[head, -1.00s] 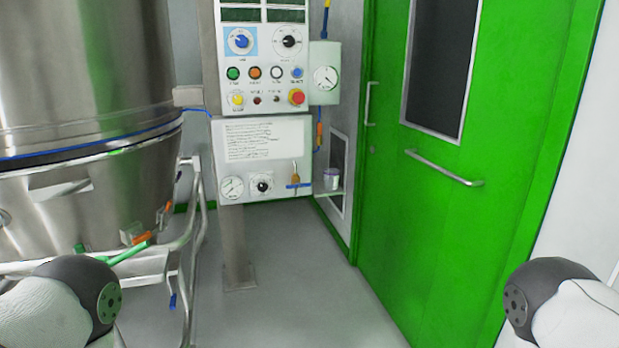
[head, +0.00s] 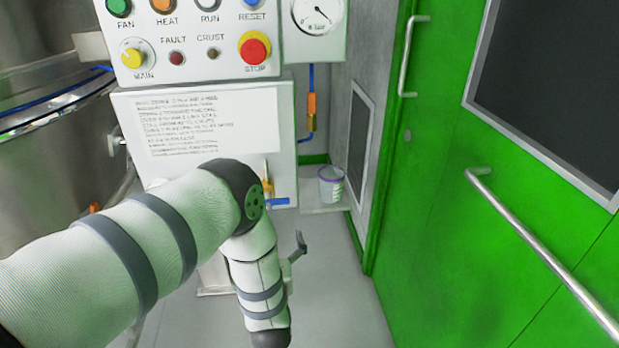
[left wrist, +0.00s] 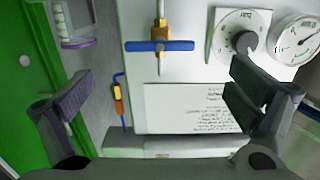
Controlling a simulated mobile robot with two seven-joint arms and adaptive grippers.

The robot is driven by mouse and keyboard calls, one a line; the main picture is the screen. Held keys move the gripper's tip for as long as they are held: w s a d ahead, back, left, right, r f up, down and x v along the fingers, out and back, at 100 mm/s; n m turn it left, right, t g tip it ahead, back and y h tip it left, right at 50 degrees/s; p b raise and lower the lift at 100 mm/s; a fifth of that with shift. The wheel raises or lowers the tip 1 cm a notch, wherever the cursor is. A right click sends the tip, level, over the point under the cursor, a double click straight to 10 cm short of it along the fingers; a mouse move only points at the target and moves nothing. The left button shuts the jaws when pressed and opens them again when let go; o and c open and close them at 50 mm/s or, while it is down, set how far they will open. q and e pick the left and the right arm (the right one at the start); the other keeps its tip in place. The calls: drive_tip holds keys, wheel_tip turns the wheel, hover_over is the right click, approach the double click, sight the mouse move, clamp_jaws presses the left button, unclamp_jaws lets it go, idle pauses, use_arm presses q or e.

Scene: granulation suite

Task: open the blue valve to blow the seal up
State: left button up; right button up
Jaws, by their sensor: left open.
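The blue valve is a blue bar handle on a brass body at the lower part of the white panel. In the left wrist view the blue handle (left wrist: 176,46) lies crosswise to its brass stem. In the head view only the right end of the handle (head: 280,202) shows beside my left arm, which hides the rest. My left gripper (left wrist: 160,96) is open and empty, its fingers spread apart, with the valve beyond them and between them in the picture. In the head view the gripper is mostly hidden behind my arm. My right gripper is in neither view.
A dial knob (left wrist: 243,40) and gauge (left wrist: 298,40) sit beside the valve. The instruction sheet (head: 215,122) and red stop button (head: 254,48) are above. Steel equipment (head: 45,150) stands left.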

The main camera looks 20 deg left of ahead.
use_arm(q)
drive_tip(key=x, duration=0.3)
drive_tip(key=b+x, duration=0.1)
drive_tip(key=x, duration=0.3)
drive_tip(key=r+x, duration=0.1)
drive_tip(key=x, duration=0.3)
drive_tip(key=shift+w+a+r+b, duration=0.1)
drive_tip(key=shift+w+a+b, duration=0.1)
drive_tip(key=shift+b, duration=0.1)
drive_tip(key=shift+w+a+r, duration=0.1)
drive_tip(key=shift+w+a, duration=0.05)
drive_tip(key=shift+w, duration=0.2)
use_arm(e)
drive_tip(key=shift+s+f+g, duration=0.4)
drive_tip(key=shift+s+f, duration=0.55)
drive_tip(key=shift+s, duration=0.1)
use_arm(q)
drive_tip(key=shift+c, duration=0.6)
drive_tip(key=c, duration=0.8)
